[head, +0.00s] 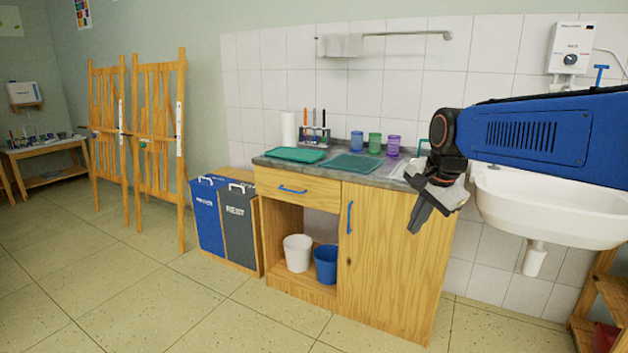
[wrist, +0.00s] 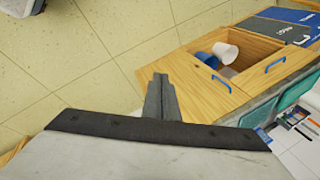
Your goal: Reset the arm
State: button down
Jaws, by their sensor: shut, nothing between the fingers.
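My gripper (head: 418,218) hangs at the end of my blue arm (head: 540,128) in the right half of the head view. It is in front of the wooden cabinet's door (head: 385,265), pointing down and left. Its dark fingers are together and empty. In the wrist view the closed fingers (wrist: 161,100) show in the middle, with the tiled floor and the cabinet (wrist: 190,85) beyond them.
The counter (head: 350,172) bears green trays (head: 296,154), coloured cups (head: 375,143) and a brush holder. A white sink (head: 545,205) is on the right, partly behind my arm. Blue and grey bins (head: 207,215) and easels (head: 160,130) stand left. The front floor is clear.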

jog(key=s+d+f+n, duration=0.1)
jog(key=s+f+n, duration=0.3)
jog(key=s, duration=0.5)
jog(key=s+d+f+n, duration=0.2)
jog(key=s+f+n, duration=0.2)
jog(key=s, duration=0.5)
jog(key=s+d+f+n, duration=0.2)
jog(key=s+f+n, duration=0.2)
jog(key=s, duration=0.5)
jog(key=shift+f+h, duration=0.4)
jog(key=shift+f, duration=0.25)
